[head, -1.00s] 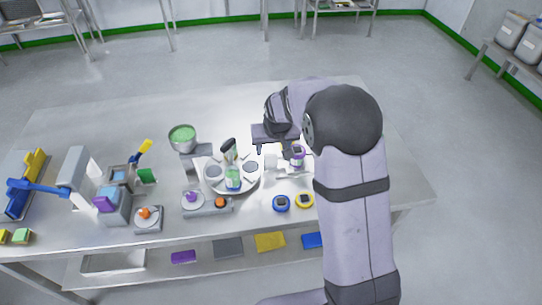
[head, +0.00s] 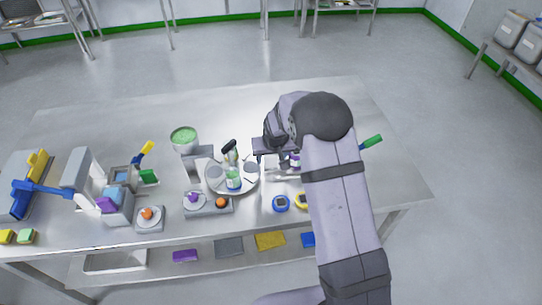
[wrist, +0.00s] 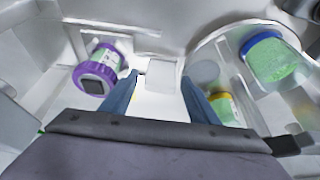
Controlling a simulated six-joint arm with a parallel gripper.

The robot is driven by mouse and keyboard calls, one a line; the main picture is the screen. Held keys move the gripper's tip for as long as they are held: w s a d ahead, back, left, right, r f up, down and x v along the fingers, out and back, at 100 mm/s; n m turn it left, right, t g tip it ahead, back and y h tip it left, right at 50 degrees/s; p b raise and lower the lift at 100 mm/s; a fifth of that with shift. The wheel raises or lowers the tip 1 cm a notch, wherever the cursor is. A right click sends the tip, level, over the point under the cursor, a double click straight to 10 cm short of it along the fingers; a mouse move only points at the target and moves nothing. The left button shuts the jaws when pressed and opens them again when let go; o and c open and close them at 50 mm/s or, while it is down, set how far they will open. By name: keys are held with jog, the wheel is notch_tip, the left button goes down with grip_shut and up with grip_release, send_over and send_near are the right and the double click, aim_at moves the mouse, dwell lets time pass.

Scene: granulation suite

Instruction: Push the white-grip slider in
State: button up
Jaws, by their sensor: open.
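The slider's white grip appears to be the small pale block (wrist: 164,72) in the wrist view, set on a pale fixture. My gripper (wrist: 160,80) is open, with its two blue-grey fingers spread either side of the block and pointing at it. I cannot tell whether the fingers touch it. In the head view my gripper (head: 268,157) is low over the table, just right of the round carousel (head: 214,186). There the gripper and arm hide most of the slider.
A purple-ringed container (wrist: 97,72) stands close to my left finger in the wrist view. A blue-rimmed jar of green material (wrist: 270,60) and a yellow-rimmed jar (wrist: 226,108) are at the right. A green handle (head: 371,142) shows beyond my arm.

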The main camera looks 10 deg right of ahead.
jog(key=shift+c, duration=0.6)
grip_shut()
jog(key=d, duration=0.8)
jog(key=shift+d, duration=0.15)
jog(key=shift+o, duration=0.6)
grip_release()
jog(key=b+v, duration=0.2)
jog(key=v, duration=0.5)
jog(key=shift+r, duration=0.15)
